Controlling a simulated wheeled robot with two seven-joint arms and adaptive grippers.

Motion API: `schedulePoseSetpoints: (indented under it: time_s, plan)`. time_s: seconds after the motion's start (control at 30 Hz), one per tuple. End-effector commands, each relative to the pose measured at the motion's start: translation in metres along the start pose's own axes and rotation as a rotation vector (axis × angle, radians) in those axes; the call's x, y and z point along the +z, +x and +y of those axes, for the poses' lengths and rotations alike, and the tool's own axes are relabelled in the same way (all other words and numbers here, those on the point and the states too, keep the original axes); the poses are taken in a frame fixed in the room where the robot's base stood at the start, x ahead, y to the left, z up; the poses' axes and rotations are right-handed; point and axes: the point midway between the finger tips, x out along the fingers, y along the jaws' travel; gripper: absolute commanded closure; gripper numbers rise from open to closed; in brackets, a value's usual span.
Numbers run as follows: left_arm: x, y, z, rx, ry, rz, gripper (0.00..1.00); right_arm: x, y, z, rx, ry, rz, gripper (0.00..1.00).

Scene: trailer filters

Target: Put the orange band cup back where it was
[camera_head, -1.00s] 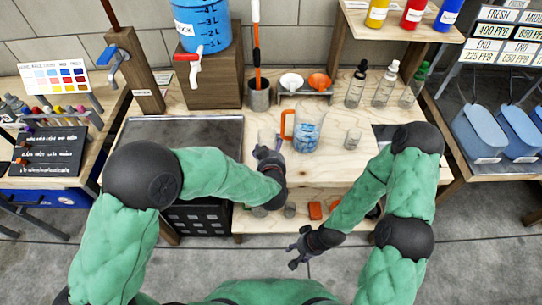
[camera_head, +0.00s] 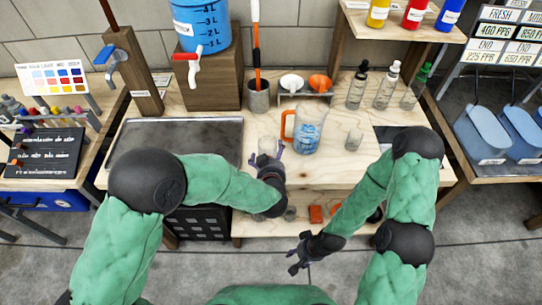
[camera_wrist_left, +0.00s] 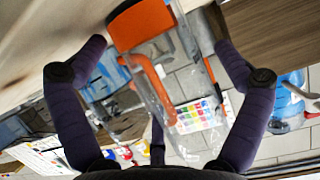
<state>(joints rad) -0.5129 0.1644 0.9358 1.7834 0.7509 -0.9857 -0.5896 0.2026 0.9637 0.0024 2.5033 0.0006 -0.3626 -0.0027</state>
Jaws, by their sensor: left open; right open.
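A small clear cup (camera_head: 267,143) stands on the wooden worktop, left of the orange-handled pitcher (camera_head: 308,131). In the left wrist view it is large, with a wide orange band (camera_wrist_left: 145,22) at its top-of-picture end and a see-through body. My left gripper (camera_head: 266,158) is open at the near side of this cup. In the left wrist view its two dark fingers stand apart on either side of the cup, with visible gaps. My right gripper (camera_head: 294,259) is open and empty, lower down in front of the bench. Another clear cup (camera_head: 353,139) stands right of the pitcher.
A metal tray (camera_head: 190,128) lies left of the cup. A metal pot (camera_head: 258,97) and a rack with white and orange pieces (camera_head: 304,86) stand behind. Several bottles (camera_head: 384,88) stand at the back right. Orange pieces (camera_head: 316,214) lie on the lower shelf.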

Motion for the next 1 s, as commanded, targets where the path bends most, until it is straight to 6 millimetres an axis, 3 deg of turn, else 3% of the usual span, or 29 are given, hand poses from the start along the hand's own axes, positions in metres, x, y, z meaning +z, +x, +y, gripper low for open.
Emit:
schedulePoseSetpoints:
  time_s: [0.23, 0.7, 1.0]
  plan:
    - [-0.004, -0.011, 0.001, 0.002, 0.001, 0.000, 0.01, 0.000, -0.006, -0.002, 0.000, 0.000, 0.000, 0.54]
    - [-0.006, -0.098, 0.001, 0.002, 0.002, 0.001, 0.01, 0.001, -0.036, -0.013, 0.000, 0.000, 0.000, 0.54]
    - [-0.003, -0.121, 0.000, 0.000, 0.001, 0.000, 0.01, 0.002, -0.042, -0.015, 0.000, 0.000, 0.000, 0.54]
